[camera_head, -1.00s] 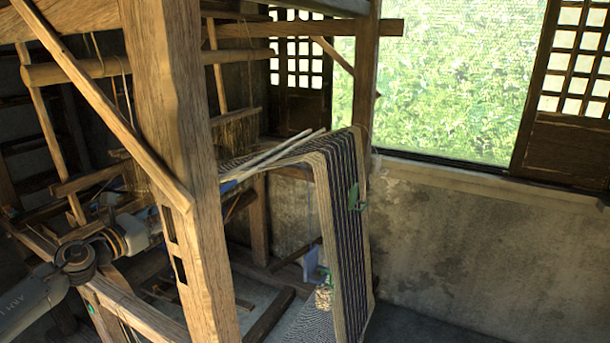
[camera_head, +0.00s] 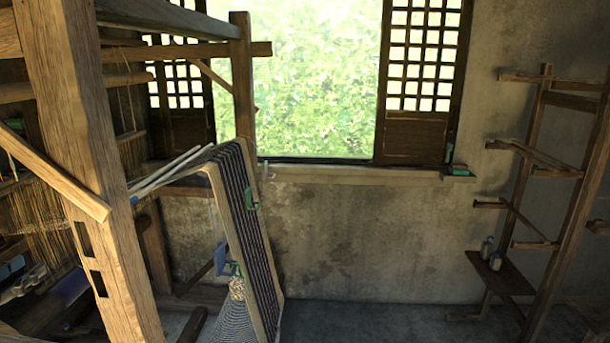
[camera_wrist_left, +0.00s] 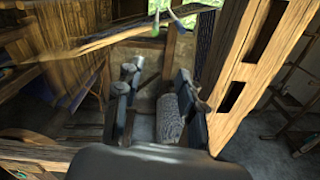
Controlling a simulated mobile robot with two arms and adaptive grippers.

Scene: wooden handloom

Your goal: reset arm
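My left gripper (camera_head: 22,284) shows small and dim at the lower left of the head view, behind the loom's front post. In the left wrist view the left gripper (camera_wrist_left: 155,88) has its two dark fingers spread wide apart with nothing between them. A thick wooden post (camera_wrist_left: 243,62) stands close to its right finger. The wooden handloom (camera_head: 85,150) fills the left of the head view. Striped woven cloth (camera_head: 252,215) hangs down its right side. My right gripper is in neither view.
A wooden rack (camera_head: 545,190) with short shelves stands at the right. A window ledge (camera_head: 340,175) runs along the back wall. The floor between loom and rack is clear. In the left wrist view, a patterned roll (camera_wrist_left: 170,120) lies beyond the fingers.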

